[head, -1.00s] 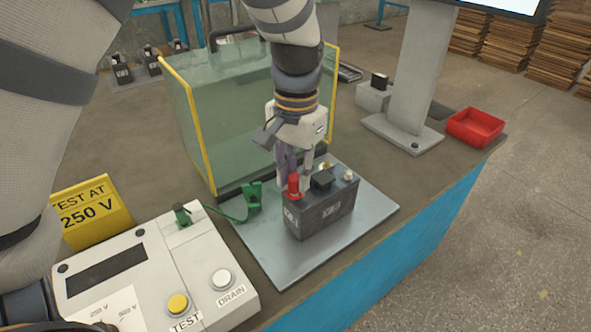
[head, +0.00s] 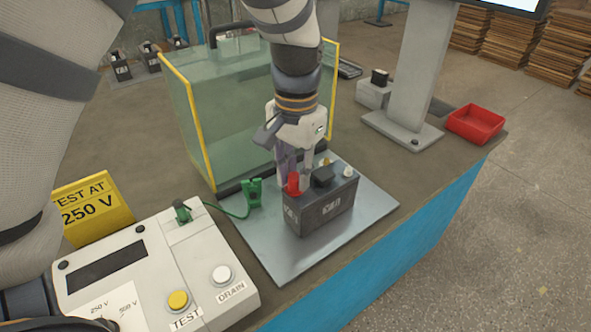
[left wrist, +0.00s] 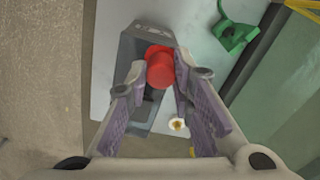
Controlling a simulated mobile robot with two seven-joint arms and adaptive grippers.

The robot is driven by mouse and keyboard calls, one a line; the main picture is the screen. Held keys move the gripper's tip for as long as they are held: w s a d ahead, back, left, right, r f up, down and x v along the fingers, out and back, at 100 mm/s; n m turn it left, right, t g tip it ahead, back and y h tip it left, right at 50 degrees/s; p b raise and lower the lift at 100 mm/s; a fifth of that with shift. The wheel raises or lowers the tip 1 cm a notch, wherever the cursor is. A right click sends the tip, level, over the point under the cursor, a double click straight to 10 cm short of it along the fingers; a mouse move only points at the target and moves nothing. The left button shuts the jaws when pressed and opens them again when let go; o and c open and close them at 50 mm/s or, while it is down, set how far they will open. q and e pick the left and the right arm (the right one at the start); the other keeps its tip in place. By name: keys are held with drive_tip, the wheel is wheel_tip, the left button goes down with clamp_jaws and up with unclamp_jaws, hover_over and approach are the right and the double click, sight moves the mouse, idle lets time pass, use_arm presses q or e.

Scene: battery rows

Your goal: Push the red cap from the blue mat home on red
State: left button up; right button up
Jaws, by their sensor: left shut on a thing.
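The red cap (head: 293,184) sits upright at the left end of the dark battery (head: 325,210), over a terminal position; whether it is fully seated cannot be told. My left gripper (head: 292,177) points down from above and is shut on the red cap. In the left wrist view the red cap (left wrist: 160,70) is between the two fingertips, with the battery (left wrist: 133,48) beneath. A brass terminal (left wrist: 177,124) is bare there. The terminal under the cap is hidden. I see no blue mat. My right gripper is not in view.
The battery stands on a grey plate (head: 270,255) with a green clip (head: 252,192) beside it. A tester with a yellow button (head: 178,301) is at front left. A yellow-edged clear shield (head: 200,120) stands behind. A red bin (head: 475,124) lies at right.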

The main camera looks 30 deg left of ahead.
use_arm(q)
drive_tip(key=shift+f, duration=0.15)
drive_tip(key=o, duration=0.8)
drive_tip(key=shift+o, duration=0.4)
drive_tip(key=o, duration=0.4)
drive_tip(key=shift+o, duration=0.2)
drive_tip(key=shift+r, duration=3.55)
